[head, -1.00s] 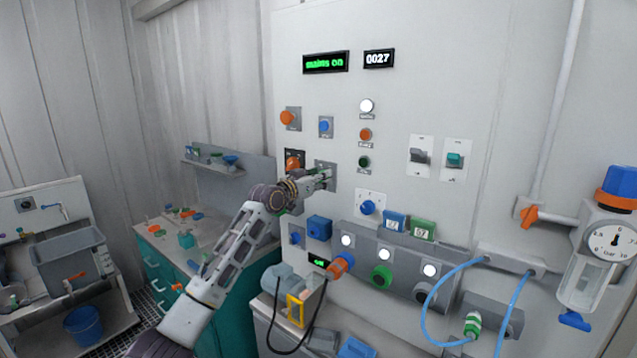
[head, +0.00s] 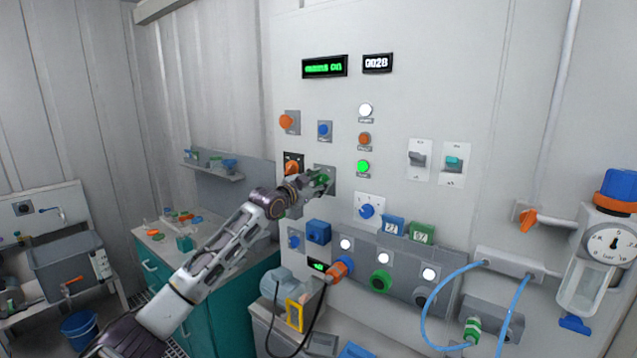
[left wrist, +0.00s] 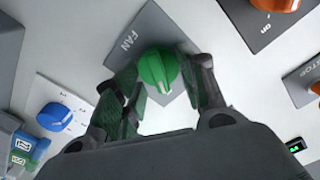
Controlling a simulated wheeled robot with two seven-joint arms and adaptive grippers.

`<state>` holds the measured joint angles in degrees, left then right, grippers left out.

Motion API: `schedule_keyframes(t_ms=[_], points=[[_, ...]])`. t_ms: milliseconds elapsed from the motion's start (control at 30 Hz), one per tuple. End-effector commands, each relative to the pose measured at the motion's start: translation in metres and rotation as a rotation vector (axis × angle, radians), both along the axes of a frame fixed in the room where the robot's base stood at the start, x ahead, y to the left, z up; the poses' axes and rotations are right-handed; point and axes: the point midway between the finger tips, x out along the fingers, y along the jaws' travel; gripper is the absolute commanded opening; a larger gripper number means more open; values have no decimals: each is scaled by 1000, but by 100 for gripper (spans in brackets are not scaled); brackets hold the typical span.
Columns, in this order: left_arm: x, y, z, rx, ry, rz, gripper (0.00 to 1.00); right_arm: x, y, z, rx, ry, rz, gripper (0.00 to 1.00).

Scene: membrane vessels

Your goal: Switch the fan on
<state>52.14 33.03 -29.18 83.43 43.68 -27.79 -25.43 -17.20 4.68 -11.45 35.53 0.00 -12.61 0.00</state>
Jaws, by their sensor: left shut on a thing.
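The fan switch is a green knob (left wrist: 158,68) on a grey plate (left wrist: 150,30) marked FAN, seen in the left wrist view. My left gripper (left wrist: 155,90) is at the knob with one finger on each side of it, shut on it. In the head view my left gripper (head: 318,182) reaches the panel from the left and covers most of the knob. A green lamp (head: 363,168) to the right of the gripper is lit. My right gripper is in neither view.
An orange knob (head: 291,167) sits close to the left of the gripper. A blue knob (head: 367,211) is below and right. Two lever switches (head: 417,159) are further right. A dark display (head: 325,66) glows green above. Benches stand at the left.

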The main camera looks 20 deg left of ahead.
Motion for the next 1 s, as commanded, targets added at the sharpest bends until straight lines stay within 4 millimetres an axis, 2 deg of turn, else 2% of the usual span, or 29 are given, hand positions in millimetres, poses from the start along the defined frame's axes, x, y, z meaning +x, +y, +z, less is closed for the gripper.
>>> schedule_keyframes(t_ms=[267, 300, 400, 1000], points=[[0, 0, 0, 2, -1, 0, 17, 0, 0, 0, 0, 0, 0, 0], [0, 0, 0, 2, -1, 0, 46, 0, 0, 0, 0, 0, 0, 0], [0, 0, 0, 1, 0, 0, 59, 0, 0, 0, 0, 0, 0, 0], [-7, 3, 0, -1, 0, 0, 59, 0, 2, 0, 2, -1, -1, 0]])
